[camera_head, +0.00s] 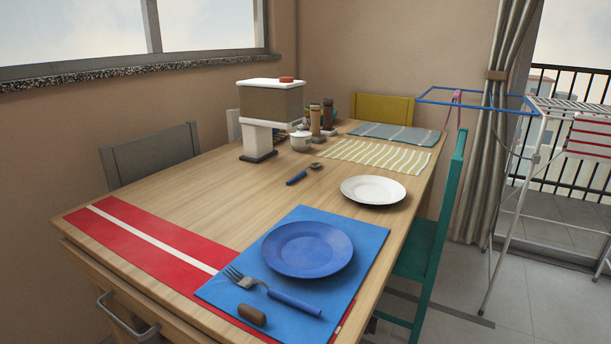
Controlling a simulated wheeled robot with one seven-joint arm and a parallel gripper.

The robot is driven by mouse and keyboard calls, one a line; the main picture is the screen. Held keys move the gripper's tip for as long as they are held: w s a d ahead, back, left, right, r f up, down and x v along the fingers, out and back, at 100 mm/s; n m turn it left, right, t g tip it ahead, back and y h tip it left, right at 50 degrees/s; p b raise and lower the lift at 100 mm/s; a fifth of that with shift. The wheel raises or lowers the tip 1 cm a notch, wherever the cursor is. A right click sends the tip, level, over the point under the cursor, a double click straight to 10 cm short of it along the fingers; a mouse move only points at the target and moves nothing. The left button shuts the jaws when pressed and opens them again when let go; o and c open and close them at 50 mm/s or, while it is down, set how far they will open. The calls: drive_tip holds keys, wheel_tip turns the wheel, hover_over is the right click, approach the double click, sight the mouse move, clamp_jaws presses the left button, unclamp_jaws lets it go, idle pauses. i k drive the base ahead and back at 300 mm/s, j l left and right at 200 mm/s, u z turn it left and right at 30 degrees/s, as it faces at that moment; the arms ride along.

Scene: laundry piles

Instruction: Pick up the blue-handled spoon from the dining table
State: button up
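The blue-handled spoon (303,174) lies on the bare wood of the dining table (190,185), left of and beyond the white plate. Its blue handle points toward the near left and its dark bowl toward the far right. Nothing covers it. My gripper does not show in this view.
A blue-handled fork (272,292) and a blue plate (307,249) lie on a blue placemat (349,285). A white plate (373,190), small white pot (300,141) and a tall dispenser-like object (264,118) stand near the spoon. A teal chair (433,240) stands right.

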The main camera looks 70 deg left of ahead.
sight(316, 165)
drive_tip(key=i+u, duration=0.25)
drive_tip(key=u, duration=0.15)
drive_tip(key=i+u, duration=0.25)
drive_tip(key=u, duration=0.15)
drive_tip(key=i+l+u, duration=0.1)
drive_tip(key=i+u, duration=0.15)
drive_tip(key=u, duration=0.15)
drive_tip(key=i+u, duration=0.2)
drive_tip(key=u, duration=0.25)
drive_tip(key=i+u, duration=0.15)
drive_tip(key=u, duration=0.25)
drive_tip(key=i+l+u, duration=0.2)
drive_tip(key=u, duration=0.25)
drive_tip(key=i+l+u, duration=0.15)
drive_tip(key=u, duration=0.25)
drive_tip(key=i+l+u, duration=0.1)
drive_tip(key=l+u, duration=0.15)
drive_tip(key=u, duration=0.2)
drive_tip(key=l+u, duration=0.25)
drive_tip(key=u, duration=0.2)
drive_tip(key=i, duration=0.05)
